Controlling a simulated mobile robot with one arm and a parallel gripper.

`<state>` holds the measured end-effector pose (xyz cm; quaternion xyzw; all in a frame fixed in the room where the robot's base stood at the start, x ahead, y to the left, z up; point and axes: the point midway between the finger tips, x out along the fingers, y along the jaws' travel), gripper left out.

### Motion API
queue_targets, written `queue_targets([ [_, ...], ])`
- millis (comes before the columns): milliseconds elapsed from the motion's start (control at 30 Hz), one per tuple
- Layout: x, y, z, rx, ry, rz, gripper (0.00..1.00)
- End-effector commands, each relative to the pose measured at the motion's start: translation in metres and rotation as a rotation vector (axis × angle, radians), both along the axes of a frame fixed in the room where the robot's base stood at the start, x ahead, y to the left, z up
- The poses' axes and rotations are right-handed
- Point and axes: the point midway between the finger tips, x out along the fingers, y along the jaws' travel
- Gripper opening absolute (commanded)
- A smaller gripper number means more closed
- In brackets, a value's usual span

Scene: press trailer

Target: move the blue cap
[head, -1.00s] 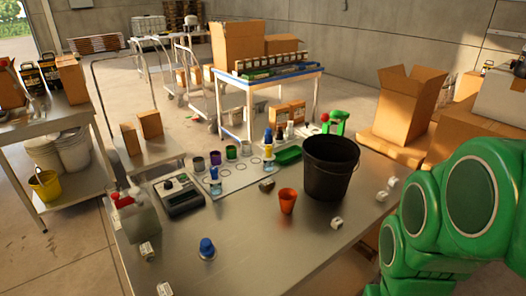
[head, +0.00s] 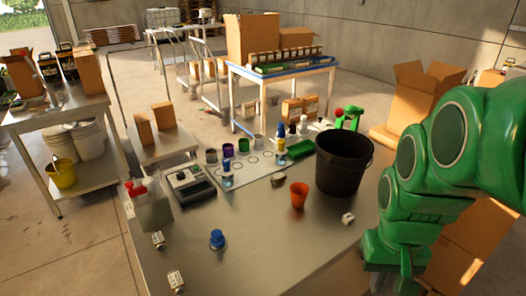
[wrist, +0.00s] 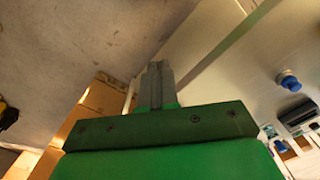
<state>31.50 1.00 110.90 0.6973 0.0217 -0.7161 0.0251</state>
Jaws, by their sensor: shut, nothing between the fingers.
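The blue cap (head: 217,236) stands on the steel table (head: 290,245) near its front, on a small pale round base. It also shows at the right of the wrist view (wrist: 291,83). My gripper (wrist: 157,68) is shut and empty in the wrist view, well to the left of the cap and apart from it. The head view shows my green arm at the right, but not the gripper's fingers.
A black bucket (head: 342,168) and an orange cup (head: 299,194) stand right of the cap. Small white boxes lie around.

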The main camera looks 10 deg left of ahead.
Motion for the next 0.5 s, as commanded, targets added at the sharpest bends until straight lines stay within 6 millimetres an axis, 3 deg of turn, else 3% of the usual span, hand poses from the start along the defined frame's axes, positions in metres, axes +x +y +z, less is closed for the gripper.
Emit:
queue_targets([
  [100,0.045,0.007,0.005,-0.003,-0.058,0.034,0.0],
  [200,0.076,0.014,0.009,-0.019,-0.094,0.08,0.0],
  [500,0.143,0.049,0.021,-0.169,-0.082,0.377,0.0],
])
